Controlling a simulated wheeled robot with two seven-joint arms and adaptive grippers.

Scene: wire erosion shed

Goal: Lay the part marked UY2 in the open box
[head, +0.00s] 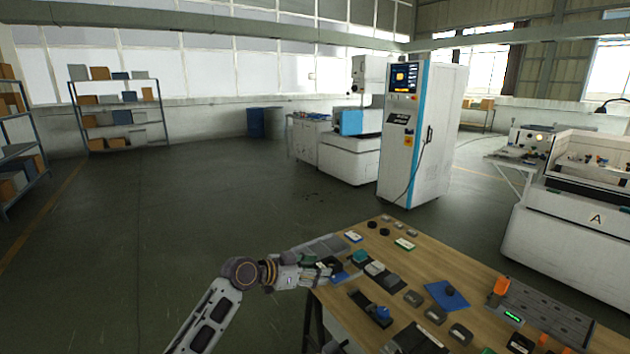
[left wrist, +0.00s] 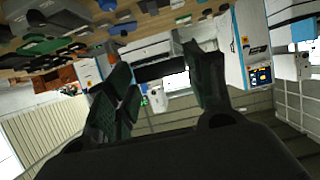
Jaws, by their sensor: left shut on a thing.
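My left gripper (head: 332,267) reaches in over the left edge of the wooden bench. In the left wrist view its two dark fingers (left wrist: 165,85) stand on either side of a dark flat part (left wrist: 161,71), and it is shut on this part. The part shows too small in the head view to tell its shape, and I cannot read a UY2 mark on anything. A grey tray-like container (head: 326,244) lies at the bench's far left corner, behind the gripper. I cannot tell whether it is the open box. My right gripper is not in view.
The bench (head: 400,265) carries several small parts, a blue mat (head: 447,295), a black holder with a blue piece (head: 371,308) and a slotted grey plate (head: 548,312). A white machine cabinet (head: 420,140) stands beyond. The floor left of the bench is clear.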

